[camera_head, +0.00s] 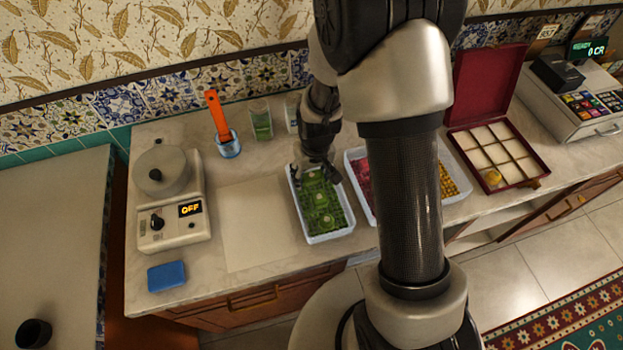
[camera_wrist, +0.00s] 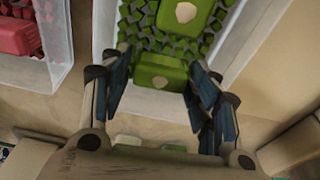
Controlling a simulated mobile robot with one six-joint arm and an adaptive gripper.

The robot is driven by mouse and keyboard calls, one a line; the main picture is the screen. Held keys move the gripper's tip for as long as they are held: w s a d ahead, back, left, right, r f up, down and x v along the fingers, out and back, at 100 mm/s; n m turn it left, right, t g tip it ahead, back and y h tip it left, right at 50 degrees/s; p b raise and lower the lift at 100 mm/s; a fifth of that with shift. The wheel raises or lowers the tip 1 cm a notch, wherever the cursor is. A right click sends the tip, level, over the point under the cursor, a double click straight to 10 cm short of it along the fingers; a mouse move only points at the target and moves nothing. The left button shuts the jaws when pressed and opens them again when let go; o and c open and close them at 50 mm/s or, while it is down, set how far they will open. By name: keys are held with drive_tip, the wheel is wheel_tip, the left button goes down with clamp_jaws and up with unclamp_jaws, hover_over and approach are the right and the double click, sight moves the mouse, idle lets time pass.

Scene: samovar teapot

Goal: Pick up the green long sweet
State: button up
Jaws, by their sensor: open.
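A white tray (camera_head: 331,236) of green sweets stands on the counter. Several green long sweets (camera_head: 322,199) with pale round tops lie in it on small green cubes. In the wrist view, one green long sweet (camera_wrist: 160,74) lies between the fingers of my gripper (camera_wrist: 160,82), with visible gaps on both sides. Another green long sweet (camera_wrist: 183,14) lies farther off in the same tray. My gripper is open and empty over the tray's far end, as the head view also shows (camera_head: 318,172).
A tray of red sweets (camera_wrist: 20,38) stands beside the green one, partly behind my arm in the head view. An open red box (camera_head: 498,155) is to the right.

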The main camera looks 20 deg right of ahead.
drive_tip(key=shift+r, duration=0.1)
drive_tip(key=c, duration=0.7)
drive_tip(key=shift+c, duration=0.2)
